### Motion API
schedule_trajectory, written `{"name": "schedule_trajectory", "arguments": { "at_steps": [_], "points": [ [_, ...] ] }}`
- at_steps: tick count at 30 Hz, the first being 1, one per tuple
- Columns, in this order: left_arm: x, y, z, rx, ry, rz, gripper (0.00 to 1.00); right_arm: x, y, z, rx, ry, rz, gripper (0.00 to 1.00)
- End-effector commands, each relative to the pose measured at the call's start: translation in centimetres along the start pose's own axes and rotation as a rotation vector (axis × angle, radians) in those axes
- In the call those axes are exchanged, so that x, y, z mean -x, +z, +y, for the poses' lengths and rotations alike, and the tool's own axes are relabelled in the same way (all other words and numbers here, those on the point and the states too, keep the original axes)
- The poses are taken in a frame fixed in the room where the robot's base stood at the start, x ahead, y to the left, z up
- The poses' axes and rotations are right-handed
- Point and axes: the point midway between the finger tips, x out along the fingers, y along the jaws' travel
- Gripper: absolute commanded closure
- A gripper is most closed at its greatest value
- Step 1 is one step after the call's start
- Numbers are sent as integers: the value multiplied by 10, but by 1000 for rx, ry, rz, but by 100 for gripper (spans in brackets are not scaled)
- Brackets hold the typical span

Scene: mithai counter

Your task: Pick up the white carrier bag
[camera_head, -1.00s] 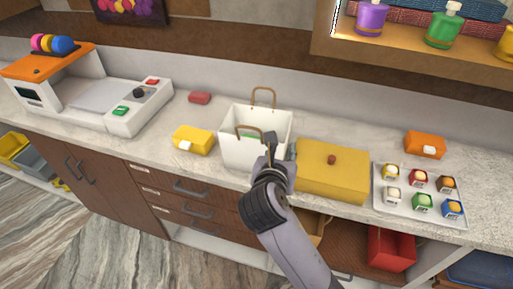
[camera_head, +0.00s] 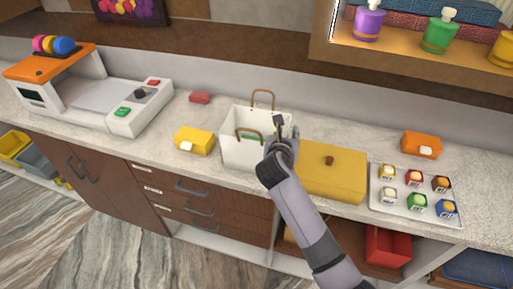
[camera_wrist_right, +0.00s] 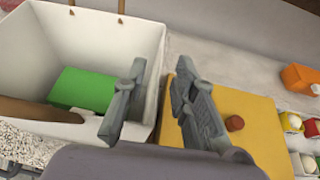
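The white carrier bag (camera_head: 240,153) stands upright on the counter with two brown loop handles. In the right wrist view the bag (camera_wrist_right: 95,45) is open at the top, with a green block (camera_wrist_right: 85,90) inside. My right gripper (camera_head: 279,125) is at the bag's right side in the head view. In the right wrist view my right gripper (camera_wrist_right: 160,100) has its fingers apart, and the bag's right wall edge lies between or just beyond them. I cannot tell whether either finger touches it. My left gripper is not in view.
A yellow box with a brown knob (camera_head: 345,180) stands right beside the bag. A tray (camera_head: 388,212) of small sweets and an orange box (camera_head: 421,144) are farther right.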

Motion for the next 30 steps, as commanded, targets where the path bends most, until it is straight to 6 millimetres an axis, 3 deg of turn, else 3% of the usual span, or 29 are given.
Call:
{"name": "schedule_trajectory", "arguments": {
  "at_steps": [3,9,18,30],
  "points": [
    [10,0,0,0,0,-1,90,-16,5,0,0,-2,2,74],
    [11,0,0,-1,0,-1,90,-36,3,0,0,-1,0,74],
    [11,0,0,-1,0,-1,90,-39,2,0,-1,0,0,75],
    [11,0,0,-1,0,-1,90,-39,2,0,0,0,0,100]
  ]
}}
